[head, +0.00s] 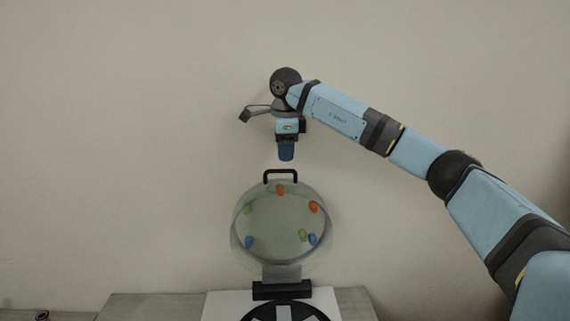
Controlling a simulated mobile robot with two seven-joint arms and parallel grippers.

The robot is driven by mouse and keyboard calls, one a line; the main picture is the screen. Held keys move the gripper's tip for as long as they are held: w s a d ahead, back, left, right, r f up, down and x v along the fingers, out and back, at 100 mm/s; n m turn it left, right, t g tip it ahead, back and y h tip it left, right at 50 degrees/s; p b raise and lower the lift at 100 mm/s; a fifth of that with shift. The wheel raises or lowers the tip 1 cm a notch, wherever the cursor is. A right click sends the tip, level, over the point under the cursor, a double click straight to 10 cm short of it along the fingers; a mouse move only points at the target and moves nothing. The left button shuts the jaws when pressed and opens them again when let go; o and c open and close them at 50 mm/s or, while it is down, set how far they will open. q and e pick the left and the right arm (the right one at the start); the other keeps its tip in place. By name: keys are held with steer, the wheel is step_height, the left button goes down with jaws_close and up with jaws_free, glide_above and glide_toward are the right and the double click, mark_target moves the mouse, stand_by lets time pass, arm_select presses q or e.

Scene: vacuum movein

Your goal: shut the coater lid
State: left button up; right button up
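The coater lid (272,222) stands raised and upright, a round clear disc with several red, green and blue knobs on it. A black handle (281,172) sits at its top edge. The lid meets a dark hinge block (282,290) at its bottom. Below it, the black and grey round part of the coater (285,312) is cut off by the lower picture edge. My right gripper (286,155) points down just above the handle, with a small gap between them. Its fingers overlap from this side, so their opening is hidden. My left gripper is out of view.
The coater rests on a white sheet (219,304) on a grey table (150,307). A small dark round object (42,315) is at the lower left. A plain wall stands behind, and the space left of the lid is free.

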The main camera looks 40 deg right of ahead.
mark_target(285, 170)
steer(key=shift+w+d+f, duration=0.1)
steer(key=shift+w+f, duration=0.05)
steer(key=shift+f, duration=1.05)
steer(key=shift+w+f, duration=0.15)
steer(key=shift+f, duration=1)
jaws_close()
